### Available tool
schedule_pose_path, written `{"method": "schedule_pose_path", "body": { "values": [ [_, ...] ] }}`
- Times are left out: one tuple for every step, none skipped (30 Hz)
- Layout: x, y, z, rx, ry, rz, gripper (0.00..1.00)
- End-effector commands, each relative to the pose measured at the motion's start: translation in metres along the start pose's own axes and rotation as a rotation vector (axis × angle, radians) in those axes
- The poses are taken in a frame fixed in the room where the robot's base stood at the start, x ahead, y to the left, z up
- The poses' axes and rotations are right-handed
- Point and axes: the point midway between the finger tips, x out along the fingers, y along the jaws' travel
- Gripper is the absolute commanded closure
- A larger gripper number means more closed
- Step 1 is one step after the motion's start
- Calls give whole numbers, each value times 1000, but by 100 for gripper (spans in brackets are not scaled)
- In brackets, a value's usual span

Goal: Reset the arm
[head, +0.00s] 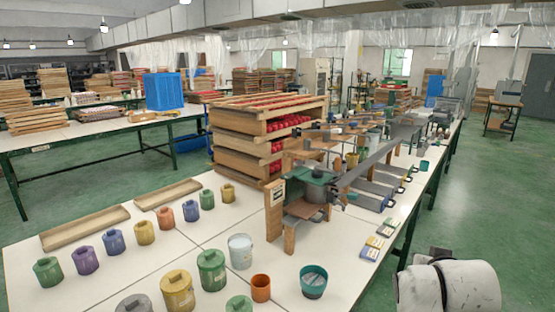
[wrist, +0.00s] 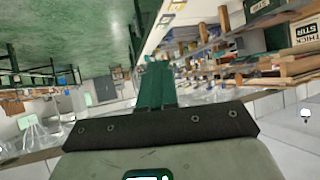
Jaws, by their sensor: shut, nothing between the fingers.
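My gripper (wrist: 155,84) shows in the wrist view as a dark bar with green fingers standing close together. It is shut and nothing shows between the fingers. It points out over the room, with the table edge and the work stand to its right in that picture, and it touches nothing that I can see. In the head view a white rounded part of my own arm fills the bottom right corner, to the right of the white work table (head: 215,222). The gripper itself cannot be made out in the head view.
Colored lidded pots, such as a green one (head: 47,271), stand on the table with an orange cup (head: 261,288) and a teal bowl (head: 313,281). Two wooden trays (head: 85,228) lie at left. A wooden rack (head: 262,140) stands behind. Green floor (head: 480,190) at right is clear.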

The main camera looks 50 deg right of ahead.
Motion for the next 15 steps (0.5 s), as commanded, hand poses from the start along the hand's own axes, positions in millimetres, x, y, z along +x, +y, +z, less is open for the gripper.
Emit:
{"method": "schedule_pose_path", "body": {
  "values": [
    [1,-14,19,-56,-44,-29,100],
    [1,-23,31,-91,-71,-50,100],
    [1,-36,48,-142,-111,-79,100],
    [0,-44,63,-185,-144,-101,100],
    [-2,-55,80,-232,-181,-128,100],
    [-5,-67,105,-299,-233,-164,100],
    [-9,-75,124,-349,-272,-192,100],
    [-13,-83,143,-399,-312,-218,100],
    [-20,-91,169,-466,-365,-255,100],
    [-26,-96,188,-517,-404,-281,100],
    [-32,-100,208,-567,-444,-308,100],
    [-42,-104,233,-632,-496,-342,100],
    [-50,-105,251,-679,-533,-367,100],
    [-57,-106,268,-724,-570,-390,100],
    [-68,-106,289,-781,-615,-420,100]
  ]
}}
